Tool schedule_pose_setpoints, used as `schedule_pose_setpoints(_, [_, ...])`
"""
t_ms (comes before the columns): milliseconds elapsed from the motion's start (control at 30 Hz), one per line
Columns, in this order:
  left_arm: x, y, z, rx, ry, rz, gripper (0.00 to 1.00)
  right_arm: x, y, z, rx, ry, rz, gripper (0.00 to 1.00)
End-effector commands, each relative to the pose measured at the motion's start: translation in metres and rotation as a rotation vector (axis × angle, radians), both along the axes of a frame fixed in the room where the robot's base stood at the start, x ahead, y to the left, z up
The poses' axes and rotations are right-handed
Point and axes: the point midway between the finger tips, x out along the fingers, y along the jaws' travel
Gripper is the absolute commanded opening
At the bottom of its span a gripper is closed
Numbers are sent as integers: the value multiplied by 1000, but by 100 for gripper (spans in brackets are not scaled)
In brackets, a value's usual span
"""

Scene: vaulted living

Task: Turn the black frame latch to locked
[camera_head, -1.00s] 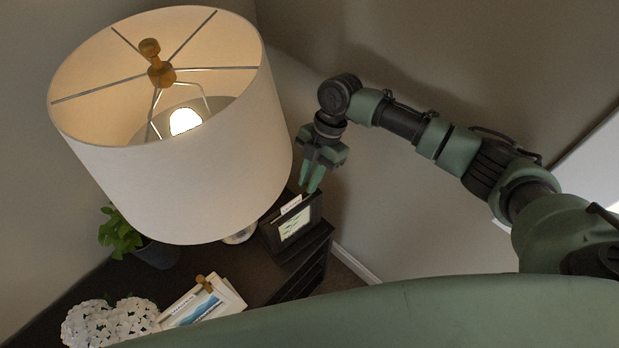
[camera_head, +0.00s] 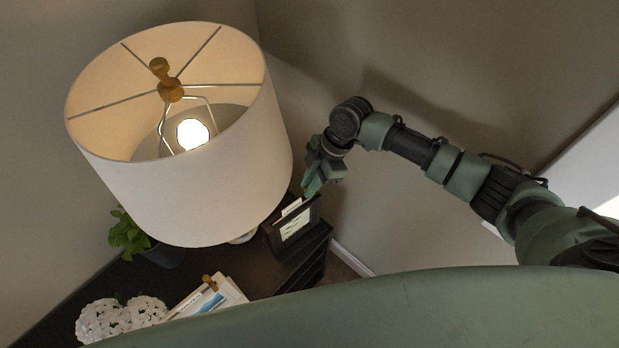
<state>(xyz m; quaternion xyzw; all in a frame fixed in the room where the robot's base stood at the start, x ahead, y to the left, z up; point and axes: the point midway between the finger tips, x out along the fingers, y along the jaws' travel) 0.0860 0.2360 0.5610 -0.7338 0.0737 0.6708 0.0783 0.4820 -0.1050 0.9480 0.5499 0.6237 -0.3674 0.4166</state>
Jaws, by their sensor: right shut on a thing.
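The black frame (camera_head: 293,242) stands on a dark cabinet, right of the lamp, with a pale card or picture in its front and a white slip at its top. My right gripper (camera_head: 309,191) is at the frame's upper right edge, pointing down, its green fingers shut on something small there. The latch itself cannot be made out; it is hidden by the fingers or too small to see. My left gripper is not in view.
A large lit lamp (camera_head: 195,200) stands close left of my right gripper. A potted plant (camera_head: 130,238), white flowers (camera_head: 120,318) and a white-bordered picture with a wooden clip (camera_head: 207,300) are on the dark cabinet (camera_head: 262,283). Walls close in behind.

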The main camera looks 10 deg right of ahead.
Motion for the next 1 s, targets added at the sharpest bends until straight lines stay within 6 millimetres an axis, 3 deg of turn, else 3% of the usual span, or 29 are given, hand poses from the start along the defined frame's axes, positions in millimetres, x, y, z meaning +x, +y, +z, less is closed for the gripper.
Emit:
schedule_pose_setpoints(300, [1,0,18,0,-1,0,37,-2,0,2,-1,0,-157,0])
schedule_pose_setpoints(900, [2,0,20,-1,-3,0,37,-1,0,0,-1,-1,-202,0])
schedule_pose_setpoints(933, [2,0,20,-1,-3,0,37,-1,0,0,-1,-1,-202,21])
schedule_pose_setpoints(1000, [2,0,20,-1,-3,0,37,-1,0,0,-1,-1,-202,37])
